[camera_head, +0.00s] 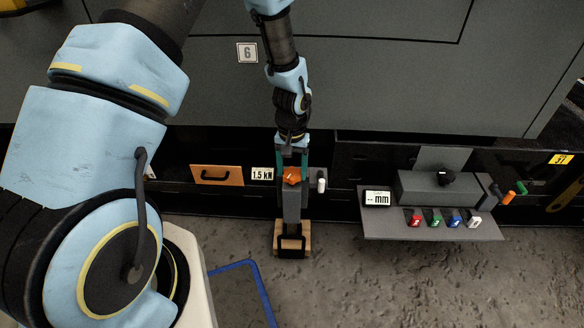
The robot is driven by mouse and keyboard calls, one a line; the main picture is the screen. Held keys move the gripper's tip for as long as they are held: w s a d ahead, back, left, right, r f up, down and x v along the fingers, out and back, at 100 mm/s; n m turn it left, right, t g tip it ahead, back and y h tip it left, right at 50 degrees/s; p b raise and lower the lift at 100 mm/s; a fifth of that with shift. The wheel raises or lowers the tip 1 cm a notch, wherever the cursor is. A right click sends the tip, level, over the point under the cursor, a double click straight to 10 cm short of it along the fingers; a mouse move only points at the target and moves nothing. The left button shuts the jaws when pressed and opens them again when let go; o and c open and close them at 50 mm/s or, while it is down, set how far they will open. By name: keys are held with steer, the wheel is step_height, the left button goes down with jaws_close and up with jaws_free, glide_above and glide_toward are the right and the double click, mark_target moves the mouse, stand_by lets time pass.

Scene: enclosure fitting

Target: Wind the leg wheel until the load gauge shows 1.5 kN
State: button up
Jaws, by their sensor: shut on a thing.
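The orange leg wheel (292,177) sits at the top of a grey leg (291,205) below the enclosure. My gripper (291,168) reaches down from above, its teal fingers on either side of the wheel and shut on it. The leg's foot (291,244) stands on a wooden block on the ground. No other load reading is legible.
A small white cylinder (321,183) stands close right of the wheel. An orange-brown panel with a black handle (216,175) is to the left. A grey shelf (431,228) at right holds a "mm" display (377,198) and several coloured blocks. A blue floor line (262,285) lies in front.

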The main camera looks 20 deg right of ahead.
mark_target(292, 173)
steer(key=o, duration=1.4)
steer(key=shift+c, duration=0.2)
steer(key=shift+r, duration=0.15)
step_height(292, 173, up, 11)
steer(key=p, duration=0.3)
steer(key=shift+f, duration=0.2)
